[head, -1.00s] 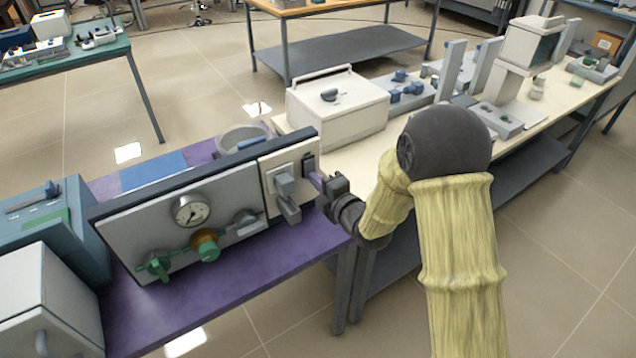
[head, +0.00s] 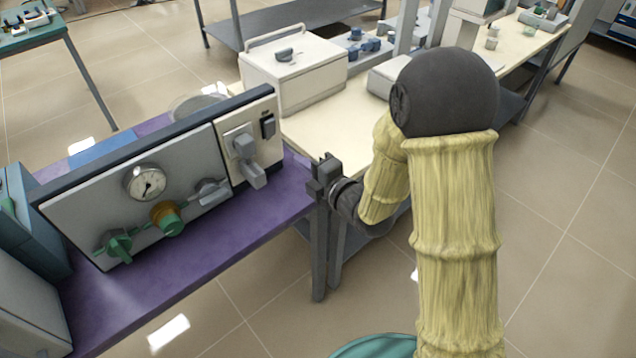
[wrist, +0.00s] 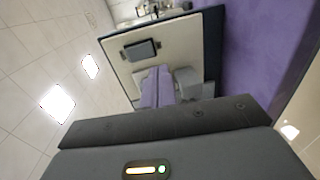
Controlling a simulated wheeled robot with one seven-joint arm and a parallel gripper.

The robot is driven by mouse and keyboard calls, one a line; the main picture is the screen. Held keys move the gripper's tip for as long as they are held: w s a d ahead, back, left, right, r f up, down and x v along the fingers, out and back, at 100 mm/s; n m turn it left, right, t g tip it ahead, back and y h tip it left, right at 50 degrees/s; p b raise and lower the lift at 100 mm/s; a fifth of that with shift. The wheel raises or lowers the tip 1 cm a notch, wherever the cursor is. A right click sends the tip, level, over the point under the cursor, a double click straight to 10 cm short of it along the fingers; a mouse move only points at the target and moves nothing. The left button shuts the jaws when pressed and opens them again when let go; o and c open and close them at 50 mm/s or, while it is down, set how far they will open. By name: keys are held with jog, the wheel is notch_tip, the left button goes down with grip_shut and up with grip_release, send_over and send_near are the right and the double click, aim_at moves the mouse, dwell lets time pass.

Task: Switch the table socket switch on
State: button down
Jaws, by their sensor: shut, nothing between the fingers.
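The table socket switch (head: 268,126) is a small dark rocker on the cream right-hand section of the upright panel, above and right of a grey plug in its socket (head: 247,158). The switch also shows in the wrist view (wrist: 141,49), with the grey plug (wrist: 187,83) to its lower right. I cannot tell which way the rocker is set. My gripper (head: 314,186) is right of the panel, apart from the switch, over the table's right edge. Its fingers (wrist: 156,72) are shut and empty, and point towards the panel in the wrist view.
The panel (head: 100,215) carries a gauge (head: 146,183) and green, orange and grey valves. It stands on a purple table (head: 220,235). A white box with a handle (head: 292,75) stands on the cream bench behind. Purple tabletop is clear in front of the panel.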

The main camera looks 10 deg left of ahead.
jog(key=s+d, duration=0.1)
jog(key=d, duration=0.1)
jog(key=s+d, duration=0.1)
jog(key=s, duration=0.1)
jog(key=shift+d+f+b, duration=0.35)
jog(key=shift+f+b, duration=0.05)
jog(key=d+f+m+g+h, duration=0.2)
jog(key=d+f+m+h, duration=0.2)
jog(key=d+m+h, duration=0.85)
jog(key=s+d+m+g, duration=0.6)
jog(key=s+d+m, duration=0.55)
jog(key=m, duration=0.45)
notch_tip(320, 180, up, 18)
jog(key=p, duration=1.7)
jog(key=shift+s+a+f, duration=0.2)
jog(key=shift+s+a, duration=0.05)
jog(key=shift+a, duration=0.05)
